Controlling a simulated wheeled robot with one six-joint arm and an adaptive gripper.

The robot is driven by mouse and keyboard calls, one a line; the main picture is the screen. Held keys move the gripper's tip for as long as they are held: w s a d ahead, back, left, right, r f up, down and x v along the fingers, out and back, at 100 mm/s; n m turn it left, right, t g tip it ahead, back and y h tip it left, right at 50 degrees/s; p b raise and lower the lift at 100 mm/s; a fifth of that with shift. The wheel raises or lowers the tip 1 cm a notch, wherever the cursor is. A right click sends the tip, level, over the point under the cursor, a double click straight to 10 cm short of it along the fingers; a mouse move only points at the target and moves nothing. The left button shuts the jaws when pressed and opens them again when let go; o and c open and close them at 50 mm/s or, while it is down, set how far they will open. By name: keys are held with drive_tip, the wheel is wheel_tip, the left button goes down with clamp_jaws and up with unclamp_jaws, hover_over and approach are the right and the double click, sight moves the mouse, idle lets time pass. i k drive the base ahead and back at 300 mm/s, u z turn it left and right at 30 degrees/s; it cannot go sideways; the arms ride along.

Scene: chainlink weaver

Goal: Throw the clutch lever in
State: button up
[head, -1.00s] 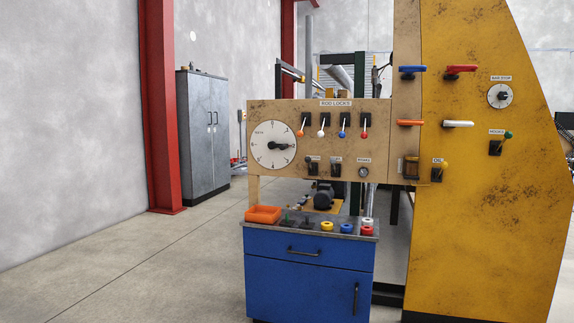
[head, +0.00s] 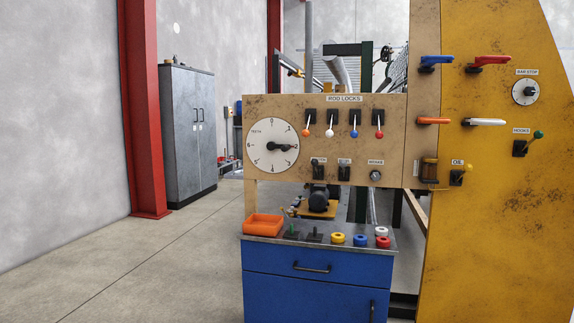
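No lever in the head view carries a label I can read as clutch. The tan panel (head: 225,112) has several small levers under a "ROD LOCKS" label, with coloured knobs hanging down. Two small black switches (head: 319,170) below have labels too small to read. An "OIL" lever (head: 461,176) and a green-knobbed "HOOKS" lever (head: 530,143) sit at right. My gripper is out of view.
A blue cabinet (head: 300,295) stands below the panel. On its top are an orange tray (head: 263,225) and several coloured rings (head: 361,240). A red column (head: 140,110) and a grey locker (head: 188,135) stand at left. The floor at left is clear.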

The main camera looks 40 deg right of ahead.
sight(314, 163)
drive_tip(key=z, duration=0.15)
drive_tip(key=i, duration=0.7)
drive_tip(key=z, duration=1.1)
drive_tip(key=i, duration=0.6)
drive_tip(key=z, duration=0.7)
